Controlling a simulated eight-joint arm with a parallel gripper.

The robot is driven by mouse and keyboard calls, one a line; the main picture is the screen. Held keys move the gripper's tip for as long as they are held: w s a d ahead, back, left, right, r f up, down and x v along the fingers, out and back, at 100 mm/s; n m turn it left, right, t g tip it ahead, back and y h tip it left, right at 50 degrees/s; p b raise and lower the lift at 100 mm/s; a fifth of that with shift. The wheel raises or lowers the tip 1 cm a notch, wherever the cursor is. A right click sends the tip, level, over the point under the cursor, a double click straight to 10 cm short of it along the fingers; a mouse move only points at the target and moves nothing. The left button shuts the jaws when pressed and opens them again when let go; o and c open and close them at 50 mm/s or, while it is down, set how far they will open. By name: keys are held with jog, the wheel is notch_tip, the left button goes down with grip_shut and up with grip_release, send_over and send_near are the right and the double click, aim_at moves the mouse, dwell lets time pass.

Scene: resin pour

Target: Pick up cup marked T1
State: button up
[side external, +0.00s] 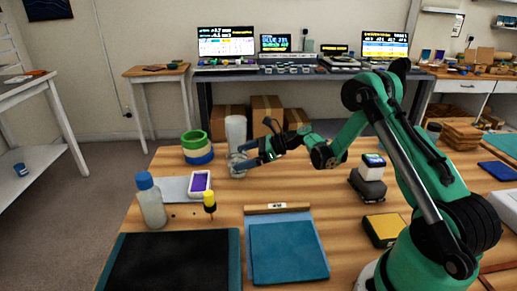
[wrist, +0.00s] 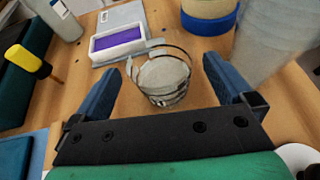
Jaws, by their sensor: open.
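A small clear cup (wrist: 163,78) with a pale grey look inside stands upright on the wooden table in the wrist view. No T1 mark can be read on it. My gripper (wrist: 163,66) is open, with one blue finger on each side of the cup and visible gaps between. In the side external view my gripper (side external: 240,157) is low over the table from the right, and the cup (side external: 238,168) shows partly behind its fingers. Whether the fingers touch the cup cannot be told there.
A tall pale stack of cups (side external: 236,130) stands close behind the cup. Tape rolls (side external: 197,147) are to the left. A scale with a purple display (side external: 200,183), a blue-capped bottle (side external: 150,203) and a yellow-topped tool (side external: 210,202) are nearer. A blue mat (side external: 288,250) lies in front.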

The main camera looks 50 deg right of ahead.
jog(key=shift+x, duration=1.1)
jog(key=c, duration=1.2)
jog(key=shift+c, duration=0.2)
jog(key=shift+r, duration=0.15)
